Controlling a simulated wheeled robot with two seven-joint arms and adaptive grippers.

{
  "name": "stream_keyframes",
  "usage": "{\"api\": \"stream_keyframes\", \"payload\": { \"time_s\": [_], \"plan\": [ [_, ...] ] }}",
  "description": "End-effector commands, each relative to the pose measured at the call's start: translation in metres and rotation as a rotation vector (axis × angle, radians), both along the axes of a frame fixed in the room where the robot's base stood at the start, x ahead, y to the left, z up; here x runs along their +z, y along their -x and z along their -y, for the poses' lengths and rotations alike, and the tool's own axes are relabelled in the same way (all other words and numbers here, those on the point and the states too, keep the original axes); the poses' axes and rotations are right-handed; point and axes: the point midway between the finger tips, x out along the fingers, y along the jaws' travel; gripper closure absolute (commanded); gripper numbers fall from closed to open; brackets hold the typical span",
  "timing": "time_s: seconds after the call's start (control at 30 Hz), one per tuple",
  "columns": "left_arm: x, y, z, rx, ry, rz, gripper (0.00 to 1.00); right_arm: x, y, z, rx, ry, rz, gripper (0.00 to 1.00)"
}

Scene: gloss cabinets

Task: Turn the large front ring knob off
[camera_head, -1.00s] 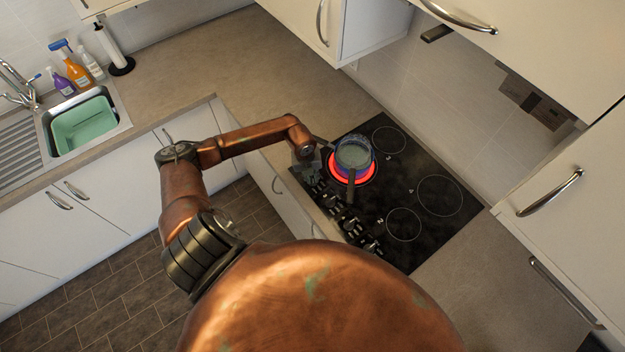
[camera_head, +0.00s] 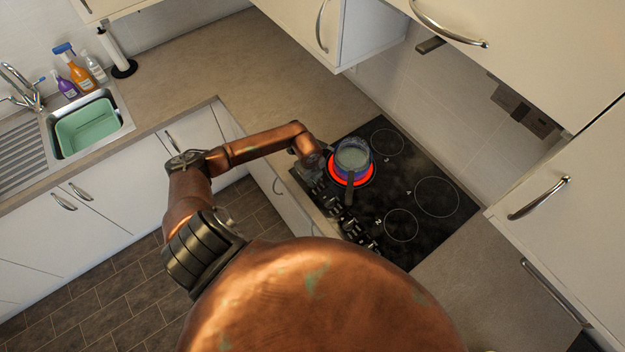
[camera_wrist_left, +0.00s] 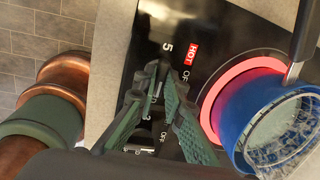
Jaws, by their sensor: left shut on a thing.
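The large front ring (camera_head: 368,181) glows red on the black hob, and it also glows in the left wrist view (camera_wrist_left: 212,100). A blue pot (camera_head: 352,160) of liquid stands on it; the pot is large at the right of the wrist view (camera_wrist_left: 238,112). My left gripper (camera_head: 312,172) is at the top end of the knob row. In the wrist view its dark green fingers (camera_wrist_left: 158,72) point at the control panel among the printed "OFF" marks. My right gripper is not seen.
Several other black knobs (camera_head: 350,222) run along the hob's front edge, close to my left gripper. The pot's handle (camera_head: 349,188) reaches towards them. The other rings are dark. Worktop (camera_head: 250,75) behind is clear; wall cabinets hang above.

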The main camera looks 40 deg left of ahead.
Motion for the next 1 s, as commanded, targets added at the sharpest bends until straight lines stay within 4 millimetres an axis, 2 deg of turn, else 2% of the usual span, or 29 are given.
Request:
{"api": "stream_keyframes", "payload": {
  "time_s": [0.5,0.87,0.9,1.0],
  "plan": [
    [0.003,-0.002,0.0,0.439,-0.001,0.003,1.0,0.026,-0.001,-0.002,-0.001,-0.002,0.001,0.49],
    [0.001,-0.002,0.0,0.5,-0.002,0.005,1.0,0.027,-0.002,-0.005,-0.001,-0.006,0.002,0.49],
    [0.001,-0.002,0.0,0.5,-0.002,0.005,0.88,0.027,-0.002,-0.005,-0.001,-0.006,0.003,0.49],
    [0.001,-0.002,0.0,0.499,-0.002,0.004,0.81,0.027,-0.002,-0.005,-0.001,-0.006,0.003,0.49]
  ]
}}
